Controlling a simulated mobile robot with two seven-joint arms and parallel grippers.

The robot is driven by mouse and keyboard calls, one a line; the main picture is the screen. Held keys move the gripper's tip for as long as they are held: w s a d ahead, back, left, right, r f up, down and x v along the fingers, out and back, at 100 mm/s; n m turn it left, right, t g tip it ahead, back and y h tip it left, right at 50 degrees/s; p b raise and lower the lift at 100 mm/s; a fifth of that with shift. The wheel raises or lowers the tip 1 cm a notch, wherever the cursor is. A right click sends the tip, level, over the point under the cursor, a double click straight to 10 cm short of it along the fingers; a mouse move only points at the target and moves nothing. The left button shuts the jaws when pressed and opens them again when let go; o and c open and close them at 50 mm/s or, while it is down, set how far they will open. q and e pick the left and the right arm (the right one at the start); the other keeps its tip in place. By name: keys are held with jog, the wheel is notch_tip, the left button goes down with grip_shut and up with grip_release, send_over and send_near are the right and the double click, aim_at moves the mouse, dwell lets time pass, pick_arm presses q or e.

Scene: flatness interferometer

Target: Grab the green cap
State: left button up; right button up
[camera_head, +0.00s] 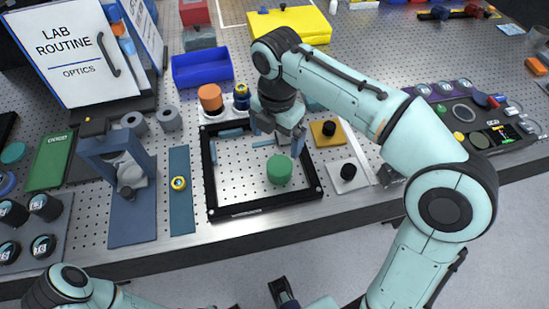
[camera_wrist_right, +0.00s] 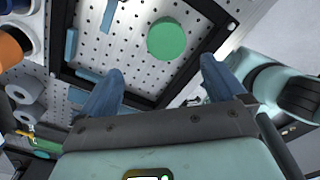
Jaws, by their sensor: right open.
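The green cap (camera_head: 279,169) is a short round disc on the perforated plate inside a black square frame (camera_head: 211,190). It also shows in the wrist view (camera_wrist_right: 167,39), just beyond the fingertips. My right gripper (camera_head: 276,143) is open and empty, slightly behind the cap in the head view. In the wrist view its two blue fingers (camera_wrist_right: 162,68) stand wide apart, with the cap roughly between their lines but not between the tips. I see no contact with the cap.
Blue bars (camera_head: 231,133) lie inside the frame. An orange-topped cylinder (camera_head: 210,97) stands behind it, and yellow (camera_head: 323,134) and white (camera_head: 347,174) knobbed blocks sit to its right. A blue stand (camera_head: 128,193) is at left. The plate around the cap is clear.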

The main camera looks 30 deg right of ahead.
aim_at(280, 164)
jog(key=f, duration=0.2)
jog(key=f+b, duration=0.1)
jog(key=f, duration=0.3)
jog(key=shift+s, duration=0.25)
jog(key=f, duration=0.1)
jog(key=f+b, duration=0.1)
jog(key=f, duration=0.2)
jog(key=shift+s+d+f, duration=0.25)
jog(key=shift+d+f, duration=0.05)
jog(key=shift+f, duration=0.55)
jog(key=c, duration=1)
